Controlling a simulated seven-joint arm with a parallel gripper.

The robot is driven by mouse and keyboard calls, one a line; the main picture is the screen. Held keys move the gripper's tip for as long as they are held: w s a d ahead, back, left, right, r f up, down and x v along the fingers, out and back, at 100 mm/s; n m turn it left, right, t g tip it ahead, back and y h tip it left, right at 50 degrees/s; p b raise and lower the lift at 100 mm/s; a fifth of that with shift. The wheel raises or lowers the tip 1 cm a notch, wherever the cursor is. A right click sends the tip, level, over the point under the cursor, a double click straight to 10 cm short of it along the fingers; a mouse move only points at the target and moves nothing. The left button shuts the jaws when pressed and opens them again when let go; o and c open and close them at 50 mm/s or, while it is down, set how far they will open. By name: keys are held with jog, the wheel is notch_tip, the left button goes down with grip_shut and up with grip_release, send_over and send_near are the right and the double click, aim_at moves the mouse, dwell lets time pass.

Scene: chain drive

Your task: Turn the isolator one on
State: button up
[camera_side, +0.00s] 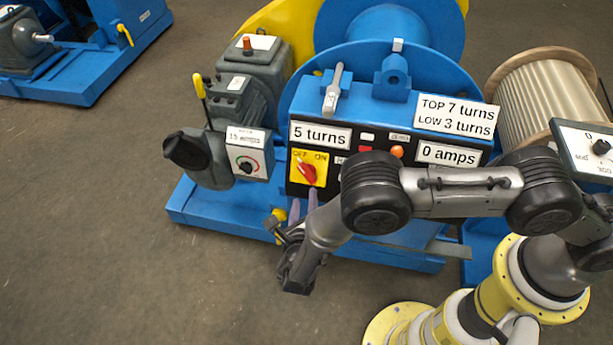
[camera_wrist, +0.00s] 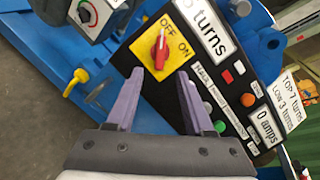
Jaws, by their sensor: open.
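The isolator is a red rotary knob (camera_side: 308,174) on a yellow plate marked OFF and ON, on the black front panel of the blue machine. In the wrist view the knob (camera_wrist: 159,50) stands just beyond my fingertips, roughly centred between them. It appears turned toward the OFF side. My gripper (camera_side: 304,196) is just below the isolator in the side view. In the wrist view my gripper (camera_wrist: 160,74) has its two purple fingers spread, with nothing between them. I cannot tell the exact gap from fingertips to knob.
A grey box with a dial (camera_side: 247,167) stands left of the panel. A yellow-handled lever (camera_side: 199,88) rises above it. Signs reading "5 turns" (camera_side: 321,136) and "0 amps" (camera_side: 448,155) flank small lamps and buttons. A yellow tap-like handle (camera_wrist: 76,81) lies left of my fingers.

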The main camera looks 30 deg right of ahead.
aim_at(307, 176)
jog(key=x, duration=1)
jog(key=shift+w+d+f, duration=0.1)
jog(key=shift+w+d, duration=0.05)
jog(key=shift+w, duration=0.05)
jog(key=shift+c, duration=0.3)
grip_shut()
